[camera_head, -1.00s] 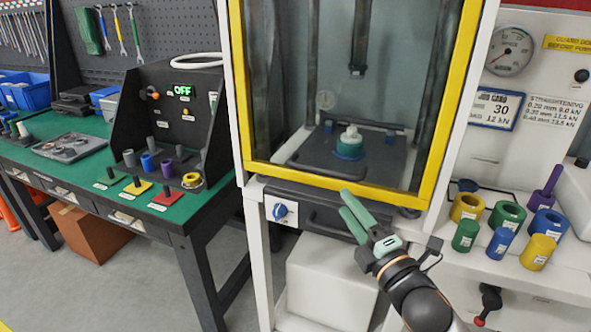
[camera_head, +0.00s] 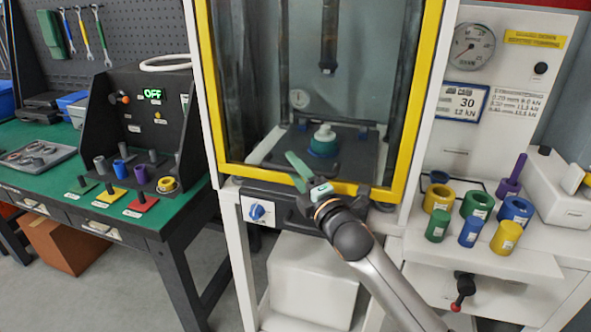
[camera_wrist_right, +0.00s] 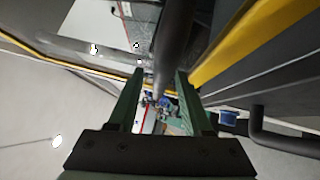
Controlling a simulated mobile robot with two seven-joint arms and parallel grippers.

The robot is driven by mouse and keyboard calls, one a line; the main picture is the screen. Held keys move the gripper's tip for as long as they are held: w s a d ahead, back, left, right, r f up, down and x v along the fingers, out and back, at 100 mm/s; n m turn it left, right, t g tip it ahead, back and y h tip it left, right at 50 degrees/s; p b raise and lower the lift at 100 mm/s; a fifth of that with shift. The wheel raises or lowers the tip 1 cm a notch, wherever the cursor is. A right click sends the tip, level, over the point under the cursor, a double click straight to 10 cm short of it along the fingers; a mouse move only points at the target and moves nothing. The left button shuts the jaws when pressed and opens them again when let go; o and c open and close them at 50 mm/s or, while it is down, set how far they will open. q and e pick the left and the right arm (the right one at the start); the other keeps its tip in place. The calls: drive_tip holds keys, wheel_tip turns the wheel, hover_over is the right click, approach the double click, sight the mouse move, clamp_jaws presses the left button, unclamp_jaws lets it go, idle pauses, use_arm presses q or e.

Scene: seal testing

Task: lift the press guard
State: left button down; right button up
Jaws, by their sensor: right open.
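The press guard (camera_head: 207,90) is a clear panel in a yellow frame on the front of the white press, and it is down. Behind it, a white and teal part (camera_head: 322,142) stands on the dark platen under the ram (camera_head: 329,40). My right gripper (camera_head: 298,168) is open with green fingers, in front of the guard's lower yellow rail. In the right wrist view, the yellow rail (camera_wrist_right: 255,38) runs to the right of the fingers. A dark round bar (camera_wrist_right: 175,45) shows in line with the finger gap; I cannot tell whether it is between them. My left gripper is out of view.
A blue knob (camera_head: 257,212) is on the press front below the guard. Several coloured rings and cylinders (camera_head: 470,232) stand on the white ledge at right, near a pressure gauge (camera_head: 473,46). A green bench (camera_head: 60,180) with a control box reading OFF is at left.

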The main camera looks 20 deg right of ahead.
drive_tip(key=shift+c, duration=0.3)
clamp_jaws()
idle(1.1)
